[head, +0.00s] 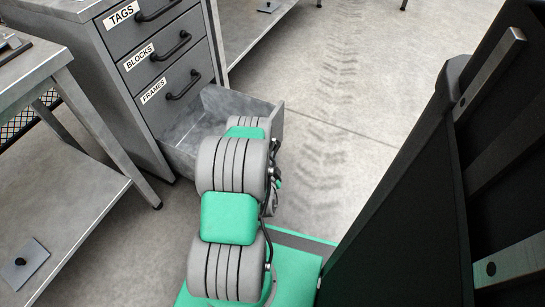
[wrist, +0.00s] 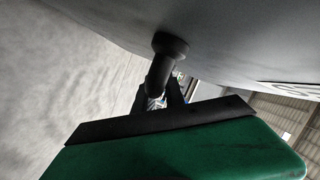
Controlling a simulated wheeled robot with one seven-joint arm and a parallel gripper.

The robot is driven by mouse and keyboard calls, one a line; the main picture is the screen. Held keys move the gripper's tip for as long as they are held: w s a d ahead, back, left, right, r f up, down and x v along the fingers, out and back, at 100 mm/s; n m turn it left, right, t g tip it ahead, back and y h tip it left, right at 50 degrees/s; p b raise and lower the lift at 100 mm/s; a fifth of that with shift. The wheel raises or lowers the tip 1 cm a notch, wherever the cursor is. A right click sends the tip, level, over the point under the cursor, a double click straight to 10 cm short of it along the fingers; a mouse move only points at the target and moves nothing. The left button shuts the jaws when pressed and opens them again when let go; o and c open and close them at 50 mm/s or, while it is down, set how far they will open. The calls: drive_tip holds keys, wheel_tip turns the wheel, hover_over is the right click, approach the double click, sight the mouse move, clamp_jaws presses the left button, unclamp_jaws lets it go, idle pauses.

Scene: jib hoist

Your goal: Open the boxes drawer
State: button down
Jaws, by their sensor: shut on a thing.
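A grey drawer cabinet (head: 85,50) stands at the left in the head view. Its shut drawers are labelled TAGS, BLOCKS and FRAMES from the top down. The lowest drawer (head: 232,99) is pulled out well clear of the cabinet; its label is out of sight in the head view, so I cannot read it there. In the wrist view a dark bar handle (wrist: 170,46) stands out from a grey drawer front (wrist: 235,35), with a partly cut-off white label at the right edge. My gripper (wrist: 160,96) is shut on this handle. In the head view my arm hides the gripper.
A grey metal table (head: 70,215) with a lower shelf stands at the left, close to the cabinet. Another shelf unit (head: 250,38) is behind the cabinet. A large dark panel (head: 430,200) fills the right side. Open concrete floor (head: 340,110) lies between.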

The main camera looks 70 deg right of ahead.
drive_tip(key=shift+s, duration=0.15)
drive_tip(key=c, duration=1.4)
unclamp_jaws()
drive_tip(key=p+v, duration=0.2)
drive_tip(key=v, duration=0.5)
drive_tip(key=shift+a+p, duration=0.35)
drive_tip(key=shift+a, duration=0.05)
drive_tip(key=shift+r, duration=0.15)
